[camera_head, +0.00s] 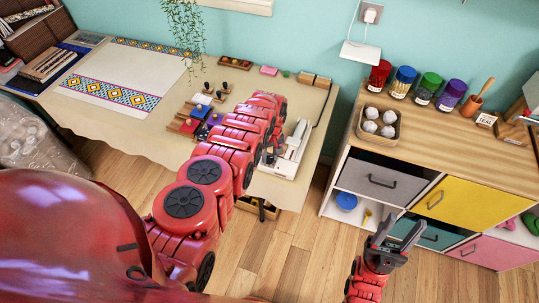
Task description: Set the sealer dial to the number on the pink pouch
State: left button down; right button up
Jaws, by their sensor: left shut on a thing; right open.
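The white sealer (290,150) lies at the right end of the table. My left arm reaches across the table to it. My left gripper (270,154) is at the sealer's left side, shut on a small part there that I take to be the dial. The arm and fingers hide the dial and its marks. A small pink item (268,71) lies at the table's back edge. I cannot tell whether it is the pink pouch, and no number is readable. My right gripper (397,231) is open and empty, in front of the cabinet.
The table (138,126) holds a patterned cloth (110,95), spools and wooden trays. A cabinet (440,125) with coloured drawers stands right, bearing several jars and a basket (378,135) of white balls. A plant (184,30) hangs above the table.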

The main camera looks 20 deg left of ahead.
pick_arm(q)
jog(key=shift+m, duration=2.2)
jog(key=c, duration=0.5)
grip_release()
jog(key=shift+c, duration=0.2)
notch_tip(320, 180, up, 11)
jog(key=b, duration=0.3)
notch_tip(320, 180, up, 6)
jog(key=r+p, duration=0.1)
jog(key=p, duration=0.5)
send_over(271, 158)
jog(key=shift+d+f, duration=0.15)
jog(key=shift+f, duration=0.15)
